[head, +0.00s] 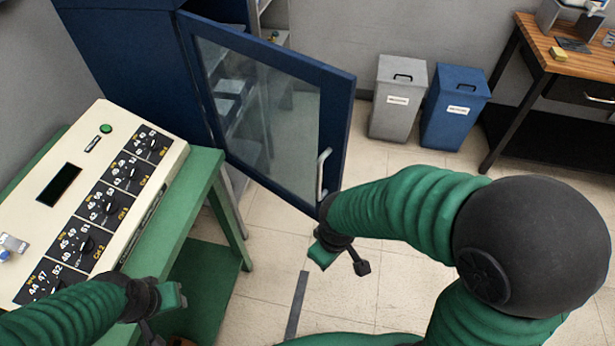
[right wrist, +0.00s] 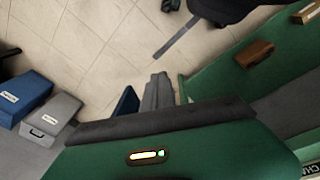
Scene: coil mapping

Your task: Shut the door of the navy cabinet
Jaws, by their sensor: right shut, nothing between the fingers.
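The navy cabinet (head: 110,45) stands at the upper left in the head view. Its glass-paned door (head: 340,110) is swung open toward the right, with shelves behind it. A pale upright handle (head: 322,173) sits near the door's free edge. My right gripper (head: 342,260) is shut and empty, just below the door's lower free corner; I cannot tell whether it touches. In the right wrist view the gripper's fingers (right wrist: 158,92) show beside a small dark blue piece, probably the door (right wrist: 126,104). My left gripper (head: 168,312) is low at the left by the console; its opening is unclear.
A cream console (head: 35,205) with dials stands on a green table (head: 205,185) left of the door. A grey bin (head: 398,100) and a blue bin (head: 455,108) stand by the wall. A wooden workbench (head: 545,45) is at the upper right.

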